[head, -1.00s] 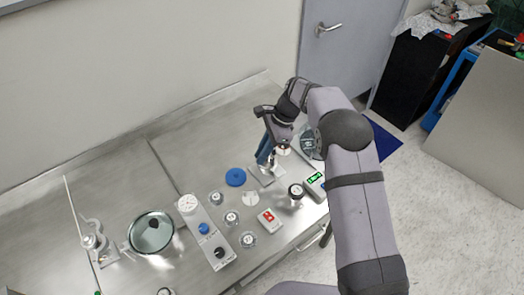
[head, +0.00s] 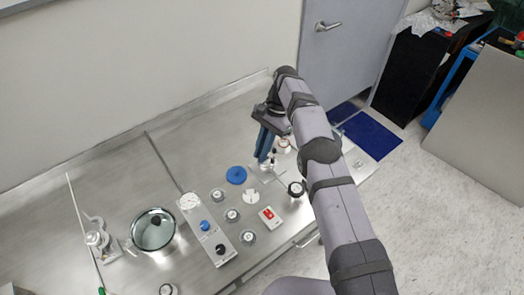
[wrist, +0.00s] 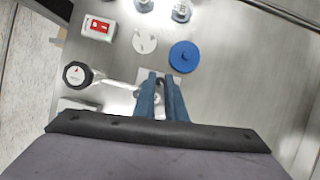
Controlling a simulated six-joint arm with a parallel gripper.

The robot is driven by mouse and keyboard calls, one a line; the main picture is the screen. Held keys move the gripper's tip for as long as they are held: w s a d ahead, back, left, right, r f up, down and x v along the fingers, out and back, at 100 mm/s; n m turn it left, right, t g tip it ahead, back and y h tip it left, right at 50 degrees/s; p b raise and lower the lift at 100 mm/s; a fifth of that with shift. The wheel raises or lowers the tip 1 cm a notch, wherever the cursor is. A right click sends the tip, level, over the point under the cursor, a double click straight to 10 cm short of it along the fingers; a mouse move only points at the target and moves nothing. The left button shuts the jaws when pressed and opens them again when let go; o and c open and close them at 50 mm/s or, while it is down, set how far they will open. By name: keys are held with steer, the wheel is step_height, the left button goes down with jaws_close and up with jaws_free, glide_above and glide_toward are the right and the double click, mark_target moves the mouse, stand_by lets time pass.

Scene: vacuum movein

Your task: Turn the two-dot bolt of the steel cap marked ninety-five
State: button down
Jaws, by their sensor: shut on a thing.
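My gripper (head: 264,158) has blue fingers pointing down at a small pale plate (head: 266,174) near the right end of the bench. In the wrist view the fingers (wrist: 161,80) are close together, shut on a small dark piece mostly hidden between them. A shiny steel bar runs left from there towards a dark-rimmed round piece with a white face (wrist: 76,73); the head view shows this piece too (head: 296,189). Several small round steel caps (head: 232,215) stand left of the gripper. Their marks and bolt dots are too small to read, so I cannot tell which is ninety-five.
A blue disc (head: 236,175), a white disc (head: 251,197) and a white box with a red panel (head: 269,216) lie close by. A long grey unit with knobs (head: 219,245) and a round glass dish (head: 153,230) stand left. The back of the bench is clear.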

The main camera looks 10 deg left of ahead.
steer(key=shift+a+r+n, duration=0.1)
steer(key=shift+n, duration=0.2)
stand_by(0.4)
steer(key=c, duration=1.8)
jaws_free()
step_height(320, 180, up, 10)
steer(key=p, duration=0.7)
steer(key=shift+s, duration=0.1)
